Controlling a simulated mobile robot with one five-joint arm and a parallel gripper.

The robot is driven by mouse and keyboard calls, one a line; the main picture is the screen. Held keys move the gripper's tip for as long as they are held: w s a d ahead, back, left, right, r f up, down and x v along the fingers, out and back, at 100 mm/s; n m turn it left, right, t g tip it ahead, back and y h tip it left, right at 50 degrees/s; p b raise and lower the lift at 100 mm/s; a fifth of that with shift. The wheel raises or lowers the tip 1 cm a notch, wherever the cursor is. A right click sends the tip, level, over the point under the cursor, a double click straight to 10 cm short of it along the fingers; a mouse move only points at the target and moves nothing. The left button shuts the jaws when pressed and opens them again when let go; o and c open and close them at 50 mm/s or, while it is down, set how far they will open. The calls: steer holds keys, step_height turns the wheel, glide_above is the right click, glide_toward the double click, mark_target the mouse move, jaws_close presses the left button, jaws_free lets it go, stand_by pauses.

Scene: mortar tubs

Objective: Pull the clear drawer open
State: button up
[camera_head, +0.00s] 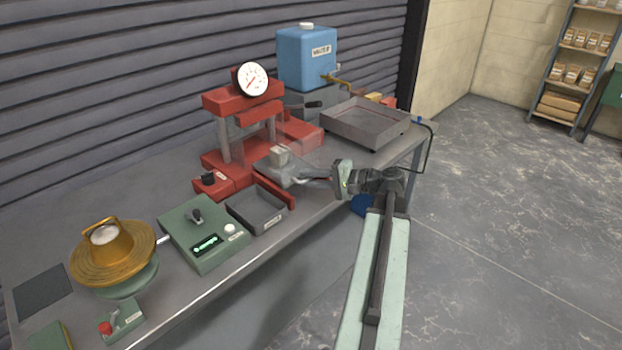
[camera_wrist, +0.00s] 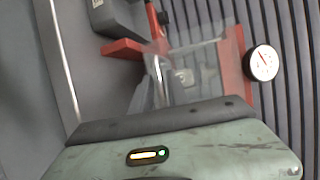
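A red press (camera_head: 228,150) with a round dial gauge (camera_head: 252,79) stands on the bench. The clear drawer (camera_head: 302,148) is at its front right, see-through and hard to outline, with a small pale cube (camera_head: 279,156) seen at it. In the wrist view the clear panels (camera_wrist: 205,62) lie just ahead of my gripper, and the gauge (camera_wrist: 262,63) is at right. My gripper (camera_head: 305,181) is at the drawer's front side, pointing left toward the press. Its fingers (camera_wrist: 158,88) are close to the clear panel; contact and the gap between them cannot be made out.
A grey open tray (camera_head: 257,209) and a green control box (camera_head: 203,233) are left of my gripper. A larger grey tray (camera_head: 366,123) and a blue tank (camera_head: 307,60) stand behind. A brass-coloured bowl device (camera_head: 112,252) is at far left. The floor at right is clear.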

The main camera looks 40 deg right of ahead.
steer(key=p+v, duration=0.1)
steer(key=v, duration=0.6)
steer(key=shift+s+d, duration=0.15)
steer(key=shift+s, duration=0.2)
